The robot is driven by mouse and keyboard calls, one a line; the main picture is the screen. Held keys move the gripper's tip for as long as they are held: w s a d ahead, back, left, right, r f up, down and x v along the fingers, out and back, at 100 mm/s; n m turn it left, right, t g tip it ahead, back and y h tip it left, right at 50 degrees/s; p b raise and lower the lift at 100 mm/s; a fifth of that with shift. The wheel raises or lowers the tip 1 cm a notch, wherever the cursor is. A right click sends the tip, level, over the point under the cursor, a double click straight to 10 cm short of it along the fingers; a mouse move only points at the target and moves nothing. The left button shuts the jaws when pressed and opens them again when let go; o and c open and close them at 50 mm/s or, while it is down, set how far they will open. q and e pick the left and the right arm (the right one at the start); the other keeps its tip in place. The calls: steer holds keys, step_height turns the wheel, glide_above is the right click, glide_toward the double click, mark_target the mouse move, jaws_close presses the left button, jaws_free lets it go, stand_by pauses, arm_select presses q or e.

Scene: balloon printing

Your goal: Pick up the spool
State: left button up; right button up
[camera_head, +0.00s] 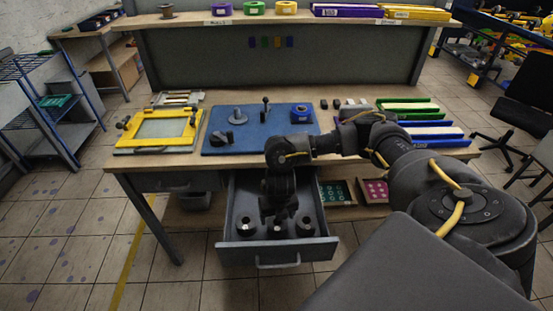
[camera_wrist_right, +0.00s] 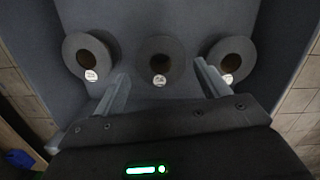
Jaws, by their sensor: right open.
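Three dark spools stand in a row in the open drawer: a left spool (camera_head: 246,227), a middle spool (camera_head: 277,229) and a right spool (camera_head: 305,227). My right gripper (camera_head: 279,212) points down into the drawer over the middle spool. Its two fingers (camera_wrist_right: 161,70) are apart, one on each side of the middle spool in the picture, and hold nothing. Whether they touch it cannot be told. My left gripper is not in view.
The grey drawer (camera_head: 325,240) is pulled out under the workbench (camera_head: 115,162). Another spool (camera_head: 167,13) and several coloured rolls stand on the shelf.

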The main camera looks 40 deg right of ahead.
mark_target(277, 223)
steer(key=shift+w+d+f, duration=0.1)
steer(key=shift+w+f, duration=0.05)
steer(key=shift+f, duration=1.15)
steer(key=shift+w+d+f, duration=0.1)
steer(key=shift+w+f, duration=0.05)
steer(key=shift+f, duration=1.15)
steer(key=shift+c, duration=0.2)
steer(key=c, duration=0.7)
step_height(277, 223, up, 10)
steer(key=shift+p, duration=0.35)
